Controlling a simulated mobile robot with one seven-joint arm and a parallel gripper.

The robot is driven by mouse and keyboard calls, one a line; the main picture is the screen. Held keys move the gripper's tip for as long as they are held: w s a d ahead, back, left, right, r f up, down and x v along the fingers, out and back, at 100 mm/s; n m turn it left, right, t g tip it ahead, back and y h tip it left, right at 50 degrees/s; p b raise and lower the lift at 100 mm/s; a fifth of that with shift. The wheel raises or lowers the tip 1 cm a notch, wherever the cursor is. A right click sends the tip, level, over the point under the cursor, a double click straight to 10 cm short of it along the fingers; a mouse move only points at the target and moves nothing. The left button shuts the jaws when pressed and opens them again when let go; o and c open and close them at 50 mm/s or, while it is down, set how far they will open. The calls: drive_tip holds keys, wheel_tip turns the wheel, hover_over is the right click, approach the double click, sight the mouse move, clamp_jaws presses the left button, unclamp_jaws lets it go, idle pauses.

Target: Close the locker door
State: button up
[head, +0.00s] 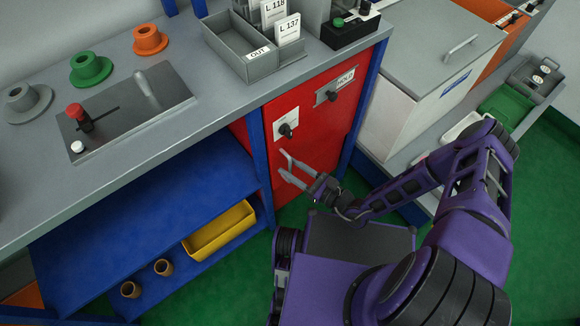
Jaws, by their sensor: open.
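The red locker door (318,138) is under the grey bench, between two blue posts. It carries a HOLD label plate (340,86) with a black knob (332,96), and a white plate with a second black knob (287,130). The door looks roughly in line with the locker front; I cannot tell whether it is fully shut. My gripper (286,165) is open and empty, in front of the door's lower left part below the second knob. I cannot tell whether its fingertips touch the door.
The bench (180,150) holds a grey OUT tray (246,56), a lever panel (124,108) and coloured spools. A blue shelf (150,210) with a yellow bin (220,231) is left of the locker. A white lidded box (425,80) stands right. Green floor shows around my base.

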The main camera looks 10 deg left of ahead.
drive_tip(key=shift+w+a, duration=0.2)
drive_tip(key=shift+a, duration=0.15)
drive_tip(key=shift+c, duration=0.3)
clamp_jaws()
idle(1.0)
